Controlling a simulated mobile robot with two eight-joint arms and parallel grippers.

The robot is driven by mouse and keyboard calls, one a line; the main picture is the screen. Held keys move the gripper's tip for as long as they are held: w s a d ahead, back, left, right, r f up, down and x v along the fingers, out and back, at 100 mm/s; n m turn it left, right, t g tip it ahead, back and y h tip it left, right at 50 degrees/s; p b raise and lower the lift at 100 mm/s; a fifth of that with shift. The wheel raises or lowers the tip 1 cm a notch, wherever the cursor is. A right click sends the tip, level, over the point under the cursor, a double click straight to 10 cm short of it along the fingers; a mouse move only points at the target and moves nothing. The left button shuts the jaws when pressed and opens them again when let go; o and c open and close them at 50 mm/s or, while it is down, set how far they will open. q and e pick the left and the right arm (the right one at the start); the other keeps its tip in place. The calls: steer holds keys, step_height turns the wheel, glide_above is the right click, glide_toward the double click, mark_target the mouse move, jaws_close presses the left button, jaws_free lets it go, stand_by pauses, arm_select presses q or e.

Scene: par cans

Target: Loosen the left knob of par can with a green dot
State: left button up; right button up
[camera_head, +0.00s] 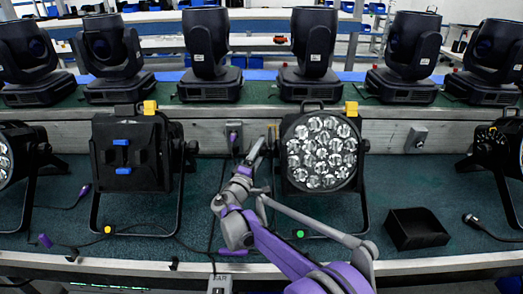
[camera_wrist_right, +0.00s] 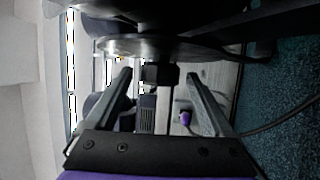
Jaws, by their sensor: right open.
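The par can with the green dot (camera_head: 322,150) stands on the teal bench, its lens cluster facing me. The green dot (camera_head: 300,233) is low on its stand. My right gripper (camera_head: 262,146) is at the left side of this can. In the right wrist view, my right gripper (camera_wrist_right: 158,78) is open, with its two fingers spread. A black knob-like block (camera_wrist_right: 160,73) shows between the fingertips, beneath the dark can body (camera_wrist_right: 165,47); contact cannot be told. In the head view the left knob is hidden or too small to tell. My left gripper is not in view.
Another par can with a yellow dot (camera_head: 131,152) stands to the left. Moving-head lights (camera_head: 309,50) line the raised shelf behind. Cables lie on the bench. A purple connector (camera_wrist_right: 185,117) shows behind the right fingers.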

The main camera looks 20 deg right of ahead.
steer(key=shift+x, duration=1.05)
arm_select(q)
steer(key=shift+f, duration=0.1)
